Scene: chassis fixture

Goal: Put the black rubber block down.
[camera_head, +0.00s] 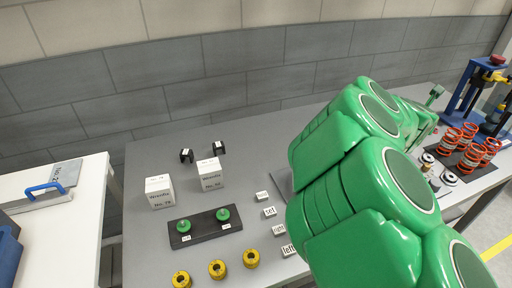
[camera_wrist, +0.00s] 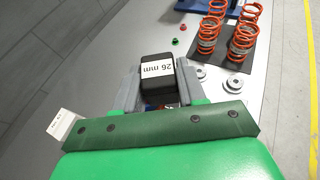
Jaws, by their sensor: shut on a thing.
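In the wrist view my gripper (camera_wrist: 158,76) is shut on a black block (camera_wrist: 157,92), with a grey finger on each side. The block's white label reads "26 mm" and appears upside down. The bench surface lies beyond it, and I cannot tell whether the block touches anything below. In the head view my green arm covers the middle right of the bench, and the gripper and held block cannot be made out.
The grey bench (camera_head: 150,242) holds two white boxes (camera_head: 159,192) (camera_head: 210,175), small black parts (camera_head: 187,156), a dark plate with green knobs (camera_head: 200,229), yellow rings (camera_head: 217,269) and white labels (camera_head: 270,211). Orange springs (camera_wrist: 242,38) stand on a dark mat, near metal discs (camera_wrist: 232,86).

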